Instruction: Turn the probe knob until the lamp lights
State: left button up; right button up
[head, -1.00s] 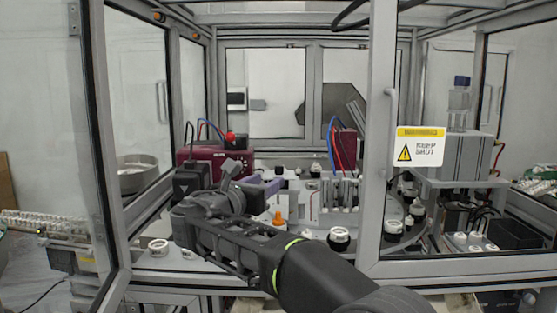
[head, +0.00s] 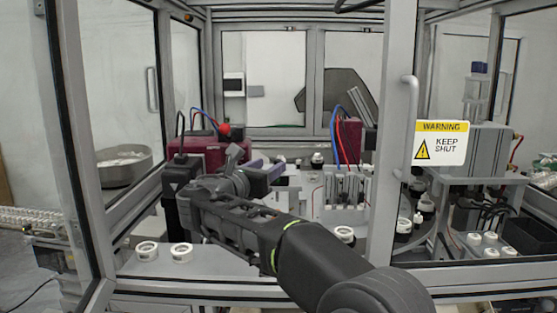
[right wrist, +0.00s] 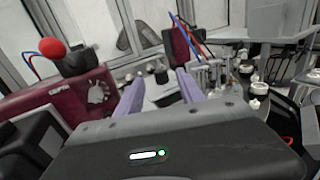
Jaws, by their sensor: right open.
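A maroon probe box (head: 200,150) stands at the back left of the cell, and it fills the left of the right wrist view (right wrist: 60,97). A pale knob (right wrist: 97,94) sits on its face; the head view does not show it clearly. A red domed lamp (right wrist: 52,48) is on top, also in the head view (head: 224,129); I cannot tell whether it is lit. My right gripper (head: 265,168) is open with lilac fingers, just right of the box. In the right wrist view the fingers (right wrist: 159,78) are apart, nothing between them, the knob left of them.
A second maroon box (head: 350,135) with red and blue leads stands behind a grey fixture (head: 345,190). White rings (head: 181,253) lie on the front ledge. A door post with a warning sign (head: 440,143) stands to the right. A round metal bowl (head: 125,168) is at the left.

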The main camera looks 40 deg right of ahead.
aim_at(276, 161)
jog(key=p+x, duration=0.1)
jog(key=x, duration=0.4)
jog(key=shift+d+p, duration=0.15)
jog(key=shift+p, duration=0.2)
jog(key=shift+w+d, duration=0.25)
jog(key=shift+d, duration=0.15)
jog(key=shift+c, duration=0.3)
grip_shut()
